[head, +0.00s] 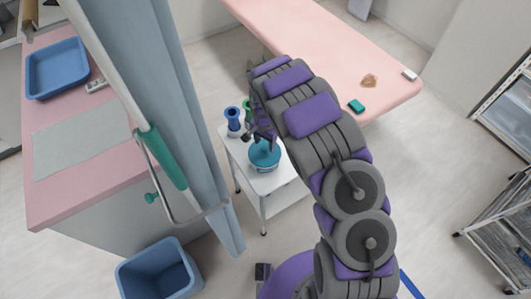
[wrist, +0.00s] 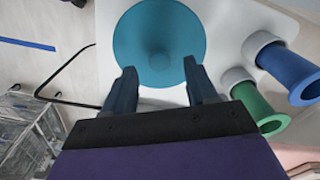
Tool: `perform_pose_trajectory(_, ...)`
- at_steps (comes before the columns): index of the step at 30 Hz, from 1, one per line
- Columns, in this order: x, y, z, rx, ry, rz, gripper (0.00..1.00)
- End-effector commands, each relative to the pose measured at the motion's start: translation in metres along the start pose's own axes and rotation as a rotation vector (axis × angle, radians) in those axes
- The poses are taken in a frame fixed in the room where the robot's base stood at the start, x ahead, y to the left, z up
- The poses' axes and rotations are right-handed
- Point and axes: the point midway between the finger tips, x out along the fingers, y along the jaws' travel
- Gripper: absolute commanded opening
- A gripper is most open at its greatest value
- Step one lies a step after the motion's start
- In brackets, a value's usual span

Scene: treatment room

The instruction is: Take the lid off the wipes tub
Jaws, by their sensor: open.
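The wipes tub stands on a small white trolley (head: 276,184); its round teal lid (head: 264,156) faces up and shows a raised knob at its middle in the wrist view (wrist: 158,58). My gripper (wrist: 163,88) is open, its two dark fingers pointing at the lid on either side of the knob's line. In the wrist view the fingertips overlap the lid's near edge; I cannot tell whether they touch it. The tub's body is mostly hidden under the lid. In the head view my arm reaches over the trolley and partly covers the gripper.
A blue-and-white container (wrist: 285,65) and a green-and-white one (wrist: 256,105) stand close beside the lid on the trolley. A blue curtain (head: 165,100) hangs left of the trolley. A pink treatment bed (head: 320,45) is behind, and a blue bin (head: 160,272) stands at front left.

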Motion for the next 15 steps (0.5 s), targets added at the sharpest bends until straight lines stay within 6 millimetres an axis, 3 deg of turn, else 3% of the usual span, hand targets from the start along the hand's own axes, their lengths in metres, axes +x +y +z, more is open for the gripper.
perform_pose_trajectory(4,0.022,0.001,0.001,0.0,-0.004,0.003,0.57)
perform_pose_trajectory(11,0.024,0.001,0.001,0.0,-0.002,0.001,0.57)
perform_pose_trajectory(15,0.024,0.001,0.001,0.0,-0.002,0.002,0.46)
